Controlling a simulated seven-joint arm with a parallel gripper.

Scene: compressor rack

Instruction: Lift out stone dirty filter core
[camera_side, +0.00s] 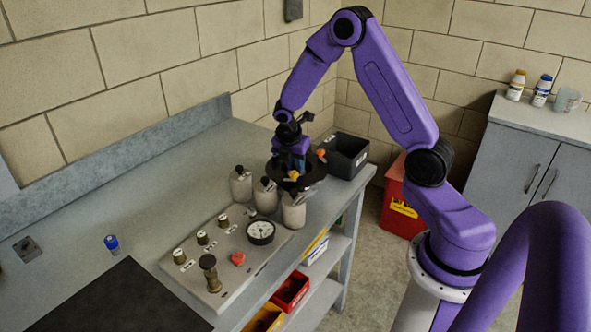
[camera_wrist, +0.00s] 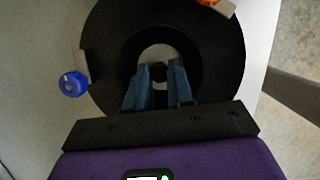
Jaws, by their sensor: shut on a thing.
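My gripper (camera_side: 291,168) is at the far end of the bench, pointing down over a black ring-shaped part (camera_side: 273,172). In the wrist view my blue fingers (camera_wrist: 158,72) are shut on a small black knob (camera_wrist: 158,71). The knob is at the middle of a pale, stone-coloured round top (camera_wrist: 158,51), seemingly the filter core, inside the black ring (camera_wrist: 215,45). The ring hides the core's sides, so I cannot tell how high it sits. A blue knob (camera_wrist: 73,84) and an orange knob (camera_wrist: 208,2) stand at the ring's edge.
Three stone-coloured canisters (camera_side: 265,196) stand just in front of the ring. A valve panel (camera_side: 215,275) with a gauge (camera_side: 260,232) lies nearer. A black bin (camera_side: 346,155) is right of my gripper. A dark mat (camera_side: 130,300) and blue-topped item (camera_side: 112,244) are at left.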

